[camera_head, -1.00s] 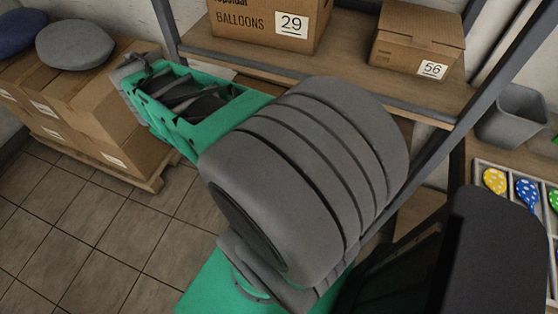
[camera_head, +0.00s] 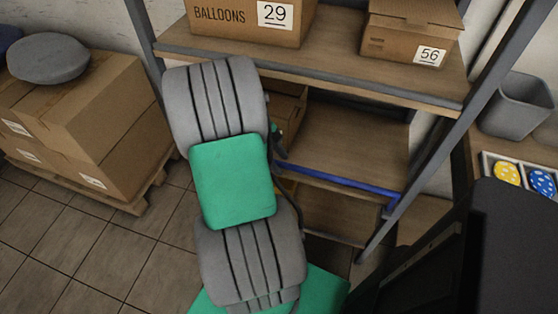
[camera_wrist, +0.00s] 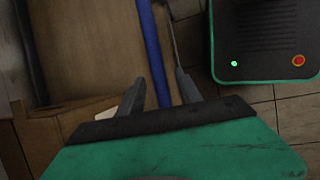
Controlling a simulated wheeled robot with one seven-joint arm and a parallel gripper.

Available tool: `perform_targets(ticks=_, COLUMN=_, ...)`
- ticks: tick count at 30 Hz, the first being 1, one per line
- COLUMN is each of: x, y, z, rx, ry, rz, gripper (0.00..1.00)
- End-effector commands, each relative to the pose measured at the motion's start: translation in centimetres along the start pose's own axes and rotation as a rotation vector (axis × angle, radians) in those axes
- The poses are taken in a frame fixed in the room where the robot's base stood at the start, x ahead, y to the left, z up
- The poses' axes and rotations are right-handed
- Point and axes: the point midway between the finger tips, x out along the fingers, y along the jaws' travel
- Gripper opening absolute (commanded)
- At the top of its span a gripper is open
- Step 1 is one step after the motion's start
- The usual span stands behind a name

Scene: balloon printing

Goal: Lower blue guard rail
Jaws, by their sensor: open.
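The blue guard rail (camera_head: 345,181) runs along the front edge of a lower wooden shelf in the head view; its left end is hidden behind my arm. In the wrist view the blue rail (camera_wrist: 151,45) runs down from the top and passes between the two fingers of my gripper (camera_wrist: 160,85). The fingers are open, one on each side of the rail in the picture. I cannot tell whether they touch it or how deep it lies between them. In the head view my gripper is mostly hidden behind my arm.
Above the rail, a shelf (camera_head: 345,75) carries a carton marked 29 (camera_head: 255,20) and one marked 56 (camera_head: 410,35). A carton (camera_head: 287,105) stands on the lower shelf. A metal post (camera_head: 455,140) is at the right. Stacked cartons (camera_head: 95,115) stand left on a pallet.

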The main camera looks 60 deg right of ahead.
Motion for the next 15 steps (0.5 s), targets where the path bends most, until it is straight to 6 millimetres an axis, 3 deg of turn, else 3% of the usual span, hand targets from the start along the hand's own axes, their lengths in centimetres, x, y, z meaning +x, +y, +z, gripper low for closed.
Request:
perform_targets(ticks=3, x=-0.05, y=0.01, z=-0.01, rx=0.000, ry=0.000, rz=0.000, gripper=0.41)
perform_targets(ticks=15, x=-0.08, y=0.01, z=-0.02, rx=0.000, ry=0.001, rz=0.000, gripper=0.09)
